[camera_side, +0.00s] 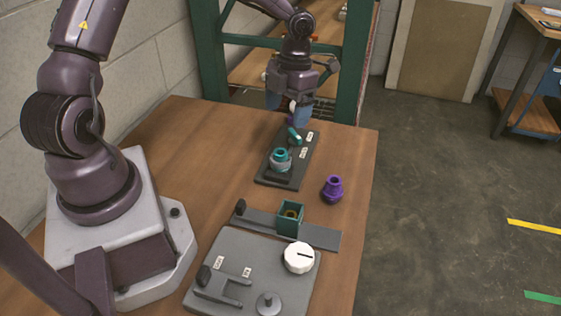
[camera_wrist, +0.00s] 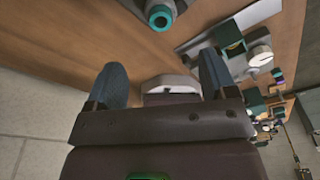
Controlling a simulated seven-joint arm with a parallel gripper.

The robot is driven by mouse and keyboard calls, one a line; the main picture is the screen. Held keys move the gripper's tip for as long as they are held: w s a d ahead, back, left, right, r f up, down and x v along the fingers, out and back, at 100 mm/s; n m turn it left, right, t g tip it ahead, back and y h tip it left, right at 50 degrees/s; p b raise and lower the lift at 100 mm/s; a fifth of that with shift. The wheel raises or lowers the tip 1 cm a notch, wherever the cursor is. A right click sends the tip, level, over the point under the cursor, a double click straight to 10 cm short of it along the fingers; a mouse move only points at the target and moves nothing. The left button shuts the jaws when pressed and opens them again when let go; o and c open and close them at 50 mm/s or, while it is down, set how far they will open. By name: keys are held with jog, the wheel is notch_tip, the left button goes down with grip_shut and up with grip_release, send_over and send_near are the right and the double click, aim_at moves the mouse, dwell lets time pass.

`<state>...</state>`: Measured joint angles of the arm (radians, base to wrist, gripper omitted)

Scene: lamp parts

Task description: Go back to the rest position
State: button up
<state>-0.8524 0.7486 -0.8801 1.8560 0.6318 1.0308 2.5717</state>
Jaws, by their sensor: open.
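My gripper (camera_side: 287,112) hangs over the far end of the table, with its blue fingers pointing down and apart. In the wrist view my gripper (camera_wrist: 163,80) shows both fingers spread. A pale rounded piece (camera_wrist: 170,84) shows between them there; I cannot tell whether it is a loose part. In the side view a small white and purple shape (camera_side: 291,119) shows between the fingers, mostly hidden. A teal and grey ringed part (camera_side: 281,159) stands on a dark plate (camera_side: 270,181) in front of my gripper; its teal ring (camera_wrist: 160,17) is at the wrist view's top.
A purple part (camera_side: 333,189) stands on the table (camera_side: 215,160). A green square box (camera_side: 290,219) sits on a grey strip. A white round dial (camera_side: 298,257) is on the grey near plate (camera_side: 240,250). A green frame (camera_side: 347,70) rises behind the table. The table's left part is clear.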

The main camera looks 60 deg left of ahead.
jog(key=s+d+r+n+t, duration=0.3)
jog(key=s+r+n, duration=0.5)
jog(key=n, duration=0.8)
jog(key=s+d+r+n+t, duration=0.3)
jog(key=s+r+n, duration=0.6)
jog(key=n, duration=0.8)
jog(key=shift+s+d+r+t, duration=0.15)
jog(key=shift+d+r+t, duration=0.25)
jog(key=shift+r+t, duration=0.55)
jog(key=shift+r+g, duration=0.2)
jog(key=shift+g, duration=0.05)
